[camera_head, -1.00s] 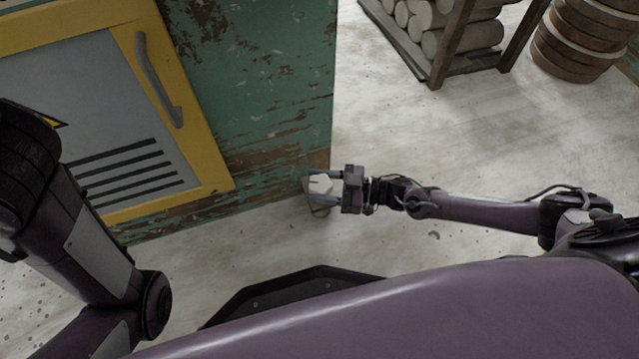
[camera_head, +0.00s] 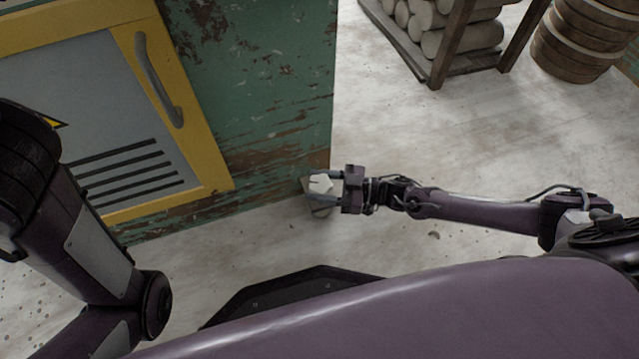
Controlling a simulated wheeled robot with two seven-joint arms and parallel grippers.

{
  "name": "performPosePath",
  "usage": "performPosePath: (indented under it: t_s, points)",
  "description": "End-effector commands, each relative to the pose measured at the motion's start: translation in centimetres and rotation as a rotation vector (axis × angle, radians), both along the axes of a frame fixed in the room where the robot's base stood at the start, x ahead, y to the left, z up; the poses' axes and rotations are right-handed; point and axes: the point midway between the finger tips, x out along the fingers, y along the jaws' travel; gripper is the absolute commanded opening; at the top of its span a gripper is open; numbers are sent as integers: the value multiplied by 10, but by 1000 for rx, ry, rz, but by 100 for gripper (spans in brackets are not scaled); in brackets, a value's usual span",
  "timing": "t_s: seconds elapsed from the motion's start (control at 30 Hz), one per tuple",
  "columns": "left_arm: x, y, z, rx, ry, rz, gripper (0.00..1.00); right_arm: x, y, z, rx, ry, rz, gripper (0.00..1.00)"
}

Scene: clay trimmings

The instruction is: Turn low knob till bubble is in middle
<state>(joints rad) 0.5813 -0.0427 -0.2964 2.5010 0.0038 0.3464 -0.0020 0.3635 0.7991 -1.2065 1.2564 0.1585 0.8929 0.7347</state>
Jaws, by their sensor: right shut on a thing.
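The low knob (camera_head: 320,184) is a small pale, lobed piece at the bottom corner of the green cabinet, just above the floor. My right gripper (camera_head: 328,187) comes in from the right, low beside that corner, and is shut on the knob. The fingers partly cover the knob's edges. My left arm is at the left edge, but its gripper is out of view. I see no bubble or level in this view.
The worn green cabinet (camera_head: 262,85) has a yellow-framed grey door with a handle (camera_head: 158,78). A wooden rack (camera_head: 450,45) of pale rolls and a stack of round wooden pieces (camera_head: 580,40) stand at the back right. The floor (camera_head: 450,130) between is mostly clear.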

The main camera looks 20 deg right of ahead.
Motion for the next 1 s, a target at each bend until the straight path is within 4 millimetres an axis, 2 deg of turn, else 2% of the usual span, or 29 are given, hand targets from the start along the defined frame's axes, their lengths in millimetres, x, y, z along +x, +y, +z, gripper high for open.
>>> performPosePath:
  t_s: [0.3,0.33,0.4,0.73,1.0]
  points:
    - [0,0,0,0,0,0,36,0,0,0,0,1,0,26]
    - [0,0,0,0,0,0,36,0,0,0,0,1,0,50]
    - [0,0,0,0,1,0,36,0,0,0,0,1,0,57]
    - [0,0,4,0,1,0,36,-2,-5,1,-1,2,-1,57]
    - [0,0,25,0,1,0,36,-20,-45,3,-3,3,-3,57]
